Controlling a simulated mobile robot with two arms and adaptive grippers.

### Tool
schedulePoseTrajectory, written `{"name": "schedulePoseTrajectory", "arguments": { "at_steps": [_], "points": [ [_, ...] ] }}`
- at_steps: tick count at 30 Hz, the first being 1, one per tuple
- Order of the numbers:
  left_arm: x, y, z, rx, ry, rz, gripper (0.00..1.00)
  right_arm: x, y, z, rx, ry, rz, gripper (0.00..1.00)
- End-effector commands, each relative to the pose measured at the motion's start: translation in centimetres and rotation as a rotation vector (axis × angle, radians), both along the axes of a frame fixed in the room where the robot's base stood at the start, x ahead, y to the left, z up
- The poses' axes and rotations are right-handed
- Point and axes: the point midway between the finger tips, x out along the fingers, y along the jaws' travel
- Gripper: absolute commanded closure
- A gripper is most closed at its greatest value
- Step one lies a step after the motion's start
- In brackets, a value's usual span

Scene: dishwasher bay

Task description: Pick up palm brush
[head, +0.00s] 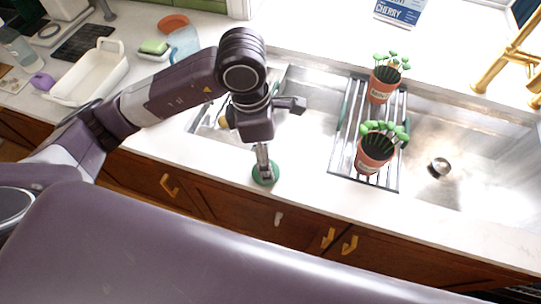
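A round green item, which looks like the palm brush (265,179), sits on the white counter strip in front of the sink. My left gripper (263,165) points down from above, with its fingertips at the brush and covering its middle. I cannot tell whether the fingers are closed on the brush or just around it. My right gripper is not in view.
A metal sink (310,125) lies behind, with a rack (348,125) across it holding two potted plants (375,153) (380,90). A gold faucet (507,58) stands at right. A white tub (92,72) and green sponge (153,47) are at left. The front counter right of the brush is clear.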

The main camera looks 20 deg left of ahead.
Motion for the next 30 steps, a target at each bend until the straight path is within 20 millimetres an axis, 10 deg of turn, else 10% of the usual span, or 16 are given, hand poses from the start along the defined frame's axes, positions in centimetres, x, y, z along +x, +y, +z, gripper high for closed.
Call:
{"name": "schedulePoseTrajectory", "arguments": {
  "at_steps": [11, 26, 30],
  "points": [
    [0.0, 0.3, -3.9, 0.001, 0.007, 0.002, 0.30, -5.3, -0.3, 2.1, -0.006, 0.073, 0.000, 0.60],
    [0.3, 0.1, -7.2, -0.002, 0.000, -0.001, 0.30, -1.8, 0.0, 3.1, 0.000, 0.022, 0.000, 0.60],
    [0.3, 0.1, -7.2, -0.002, 0.000, -0.001, 0.46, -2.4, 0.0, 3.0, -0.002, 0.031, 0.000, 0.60]
  ]
}}
